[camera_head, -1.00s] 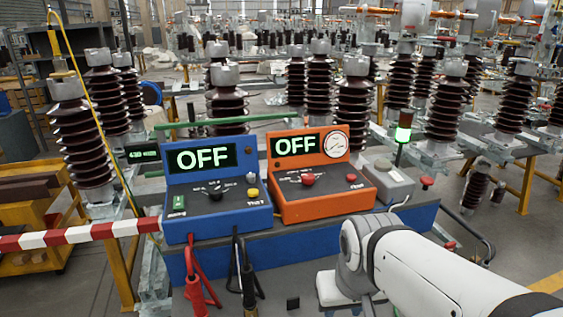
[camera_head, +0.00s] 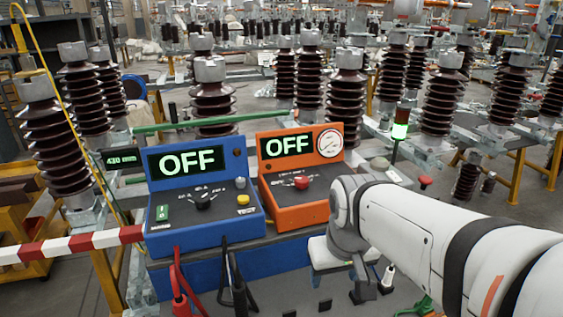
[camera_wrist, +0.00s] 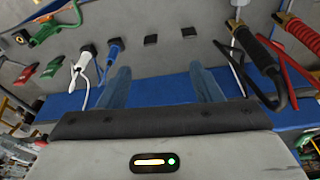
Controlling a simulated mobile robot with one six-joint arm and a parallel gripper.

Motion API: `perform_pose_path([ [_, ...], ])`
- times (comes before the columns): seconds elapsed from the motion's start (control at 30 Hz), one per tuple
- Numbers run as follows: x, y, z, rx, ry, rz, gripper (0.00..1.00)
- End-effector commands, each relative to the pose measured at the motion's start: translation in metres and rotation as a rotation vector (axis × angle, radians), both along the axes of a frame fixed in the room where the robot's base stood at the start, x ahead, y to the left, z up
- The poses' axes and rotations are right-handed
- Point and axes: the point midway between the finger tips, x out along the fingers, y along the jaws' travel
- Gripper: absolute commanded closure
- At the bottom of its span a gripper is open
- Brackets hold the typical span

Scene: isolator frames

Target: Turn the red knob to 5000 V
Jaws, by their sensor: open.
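The red knob (camera_head: 301,182) sits on the sloped panel of the orange tester (camera_head: 302,216). The tester's display (camera_head: 288,145) reads OFF, and a round white gauge (camera_head: 330,143) is beside it. The knob's pointer and scale are too small to read. In the head view my arm's wrist stands right of the knob, covers the right part of the orange tester, and hides my fingertips. In the wrist view my gripper (camera_wrist: 158,70) has its two fingers apart with nothing between them. The knob is not in the wrist view.
A blue tester (camera_head: 205,228) with a black knob, also reading OFF, stands left of the orange one. Red and black leads (camera_head: 235,280) hang in front. A red-white barrier (camera_head: 70,244) is at left. Insulators fill the back.

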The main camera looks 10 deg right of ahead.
Motion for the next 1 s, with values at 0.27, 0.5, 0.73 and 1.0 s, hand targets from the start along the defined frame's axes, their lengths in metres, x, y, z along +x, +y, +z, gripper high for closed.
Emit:
perform_pose_path([
  [0.27,0.108,0.001,0.063,-0.040,0.067,0.229,0.41],
  [0.5,0.202,0.001,0.089,-0.065,0.122,0.441,0.41],
  [0.73,0.282,0.002,0.091,-0.079,0.171,0.636,0.41],
  [1.0,0.332,0.002,0.081,-0.082,0.201,0.778,0.41],
])
